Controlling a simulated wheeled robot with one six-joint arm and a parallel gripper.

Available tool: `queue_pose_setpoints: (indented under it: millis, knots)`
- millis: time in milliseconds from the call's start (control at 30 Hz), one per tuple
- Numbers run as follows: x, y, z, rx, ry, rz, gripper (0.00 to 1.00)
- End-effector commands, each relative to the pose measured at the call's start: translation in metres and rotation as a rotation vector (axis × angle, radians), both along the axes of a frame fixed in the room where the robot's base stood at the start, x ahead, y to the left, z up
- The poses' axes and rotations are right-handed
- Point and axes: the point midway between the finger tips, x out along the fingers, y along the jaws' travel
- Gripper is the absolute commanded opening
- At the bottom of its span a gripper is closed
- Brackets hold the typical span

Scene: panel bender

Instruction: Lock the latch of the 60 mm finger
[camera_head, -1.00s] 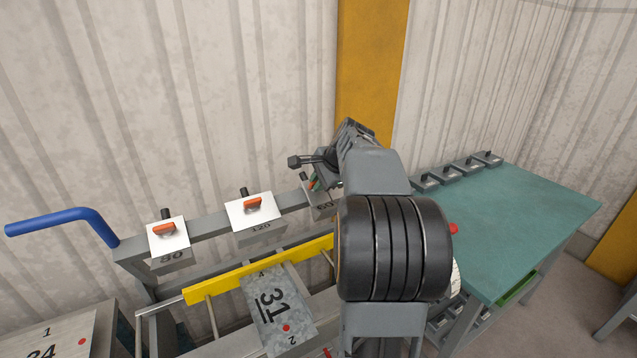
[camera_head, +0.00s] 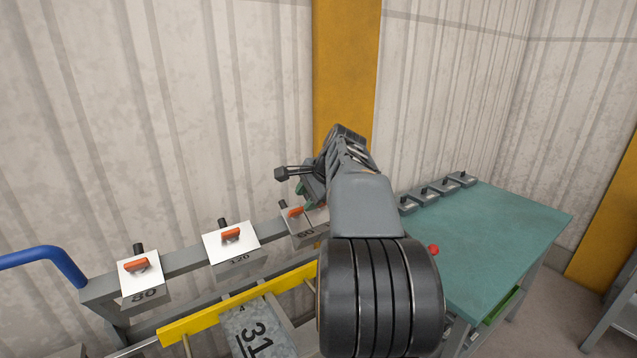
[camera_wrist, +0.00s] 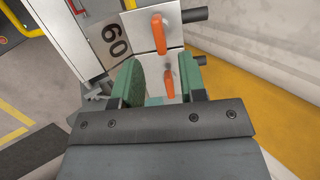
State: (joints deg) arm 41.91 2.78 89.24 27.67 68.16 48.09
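The 60 mm finger (camera_head: 303,232) is a pale block marked 60 on the grey rail; it also shows in the wrist view (camera_wrist: 112,38). Its orange latch (camera_wrist: 159,34) lies along the rail, crosswise to the black pin, and shows in the head view (camera_head: 296,212). My gripper (camera_wrist: 165,85) has green fingertips, open with a gap. In the wrist view a second orange latch (camera_wrist: 168,80), on the neighbouring block, appears between the fingertips; contact cannot be told. The 60 latch is beyond the fingertips, outside the gap. In the head view my arm hides part of the neighbouring block.
Blocks marked 120 (camera_head: 232,242) and 80 (camera_head: 139,278), with orange latches, sit farther left on the rail. A yellow bar (camera_head: 215,311) runs in front. A green-topped table (camera_head: 490,240) with several grey blocks stands right. A yellow post (camera_head: 345,70) and wall are behind.

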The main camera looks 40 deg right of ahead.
Motion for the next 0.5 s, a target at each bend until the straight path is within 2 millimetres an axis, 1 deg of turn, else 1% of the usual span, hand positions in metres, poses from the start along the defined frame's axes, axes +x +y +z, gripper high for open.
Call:
queue_pose_setpoints:
  millis: [33, 200, 333, 500]
  knots:
    - [-0.006, -0.002, 0.01, -0.003, -0.004, -0.002, 0.38]
    - [-0.023, -0.005, 0.036, -0.002, -0.002, -0.003, 0.38]
    - [-0.033, -0.006, 0.051, -0.001, -0.003, -0.002, 0.38]
    - [-0.04, -0.007, 0.063, 0.0, -0.001, -0.002, 0.38]
